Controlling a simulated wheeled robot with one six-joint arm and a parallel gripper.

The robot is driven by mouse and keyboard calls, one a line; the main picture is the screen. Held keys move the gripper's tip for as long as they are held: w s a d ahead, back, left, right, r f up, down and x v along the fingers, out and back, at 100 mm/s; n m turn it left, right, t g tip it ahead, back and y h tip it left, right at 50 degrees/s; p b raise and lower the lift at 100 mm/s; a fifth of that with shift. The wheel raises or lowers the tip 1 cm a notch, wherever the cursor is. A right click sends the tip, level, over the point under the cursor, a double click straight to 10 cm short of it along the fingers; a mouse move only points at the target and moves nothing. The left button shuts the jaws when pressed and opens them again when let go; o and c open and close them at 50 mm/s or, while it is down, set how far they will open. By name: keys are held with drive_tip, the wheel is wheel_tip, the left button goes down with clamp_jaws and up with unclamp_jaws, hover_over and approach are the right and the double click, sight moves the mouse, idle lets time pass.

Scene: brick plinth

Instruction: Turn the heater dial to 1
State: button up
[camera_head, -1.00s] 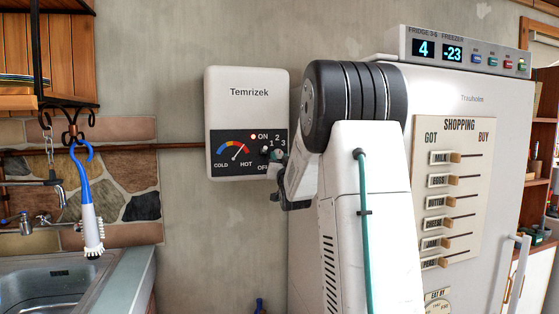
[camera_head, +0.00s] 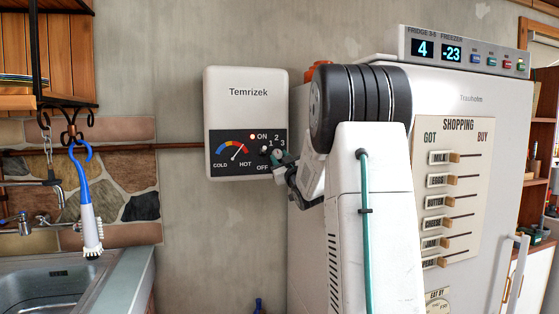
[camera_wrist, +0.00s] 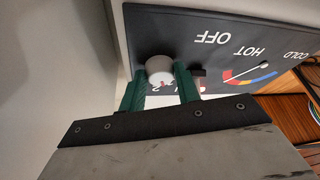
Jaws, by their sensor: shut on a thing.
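The heater (camera_head: 246,105) is a white wall box marked Temrizek with a black lower panel. Its small round dial (camera_head: 278,154) sits at the panel's right, by the numbers 1, 2 and 3. In the wrist view the pale dial (camera_wrist: 160,68) is between the green fingers of my gripper (camera_wrist: 160,84), which is shut on it. The fingers and my wrist partly cover the numbers there, and I cannot tell which number the dial points to. In the head view my gripper (camera_head: 284,163) reaches the dial from the lower right.
A toggle switch (camera_wrist: 199,74) stands close beside one finger, between ON and OFF. A red lamp (camera_head: 253,137) is lit by ON. The fridge (camera_head: 465,95) stands to the right behind my arm. A sink (camera_head: 60,285) and a hanging brush (camera_head: 88,215) are at the left.

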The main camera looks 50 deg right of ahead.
drive_tip(key=n+y, duration=0.1)
drive_tip(key=n, duration=0.2)
drive_tip(key=n+y, duration=0.2)
drive_tip(key=n, duration=0.1)
drive_tip(key=shift+s+d+r+n+y, duration=0.1)
drive_tip(key=shift+r+n+y, duration=0.05)
drive_tip(key=shift+n+y, duration=0.2)
drive_tip(key=shift+n, duration=0.35)
drive_tip(key=o, duration=0.7)
drive_tip(key=shift+r, duration=0.2)
drive_tip(key=r, duration=0.3)
drive_tip(key=shift+s+a+r, duration=0.15)
drive_tip(key=shift+a+r, duration=0.05)
drive_tip(key=shift+r, duration=0.1)
drive_tip(key=s+a, duration=0.2)
drive_tip(key=s, duration=0.2)
drive_tip(key=s+a, duration=0.3)
drive_tip(key=s, duration=0.1)
drive_tip(key=s+a+r, duration=0.1)
drive_tip(key=s+a, duration=0.2)
drive_tip(key=s, duration=0.2)
drive_tip(key=shift+s, duration=0.1)
